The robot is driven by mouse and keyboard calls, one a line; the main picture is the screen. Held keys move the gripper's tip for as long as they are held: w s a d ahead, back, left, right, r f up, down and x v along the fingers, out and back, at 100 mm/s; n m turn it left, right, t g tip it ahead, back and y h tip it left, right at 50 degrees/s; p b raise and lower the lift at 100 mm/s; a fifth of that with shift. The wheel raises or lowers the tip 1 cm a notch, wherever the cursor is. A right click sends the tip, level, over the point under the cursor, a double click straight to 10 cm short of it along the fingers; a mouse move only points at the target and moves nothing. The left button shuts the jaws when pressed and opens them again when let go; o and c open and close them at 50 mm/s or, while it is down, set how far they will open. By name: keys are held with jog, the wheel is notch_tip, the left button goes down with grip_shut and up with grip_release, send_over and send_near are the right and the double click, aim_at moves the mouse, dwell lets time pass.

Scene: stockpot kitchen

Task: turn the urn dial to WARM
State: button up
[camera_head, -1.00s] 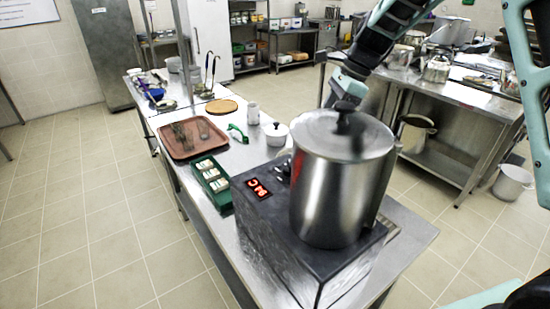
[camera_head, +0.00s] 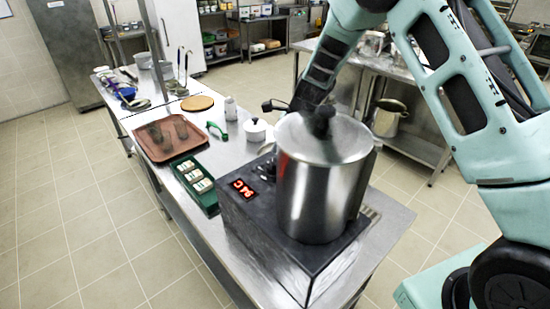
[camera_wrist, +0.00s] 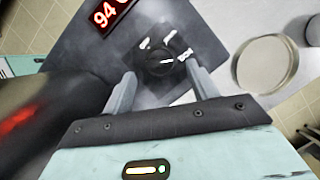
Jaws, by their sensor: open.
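The urn is a steel pot (camera_head: 322,190) with a black-knobbed lid, standing on a dark box base (camera_head: 285,235) with a red display (camera_head: 242,188) reading 94 C. The urn dial (camera_wrist: 160,60) is a dark round knob on the base's top panel, with a white pointer mark and white labels around it, too small to read. In the wrist view my gripper (camera_wrist: 161,74) is open, its two fingers apart on either side of the dial's near edge; I cannot tell whether they touch it. In the head view the pot and my arm hide the fingers.
A green tray of packets (camera_head: 208,200), a brown tray (camera_head: 153,153) and a round board (camera_head: 197,103) are on the counter. The steel pot stands close beside my gripper.

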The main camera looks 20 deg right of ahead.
aim_at(273, 167)
jog(key=shift+p+x, duration=0.35)
jog(key=shift+x, duration=1.55)
jog(key=c, duration=1)
jog(key=shift+n, duration=0.3)
jog(key=n+g+b, duration=0.1)
jog(key=n, duration=0.1)
jog(key=n+g, duration=0.1)
jog(key=n, duration=0.2)
jog(key=shift+w+f+b, duration=0.1)
jog(key=shift+w+b, duration=0.1)
jog(key=shift+b, duration=0.2)
jog(key=n+g+b, duration=0.1)
jog(key=n, duration=0.2)
jog(key=n+g+h, duration=0.1)
jog(key=n, duration=0.2)
jog(key=shift+w+a+h+b, duration=0.1)
jog(key=shift+a+h+b, duration=0.05)
jog(key=shift+h+b, duration=0.2)
jog(key=shift+n, duration=0.3)
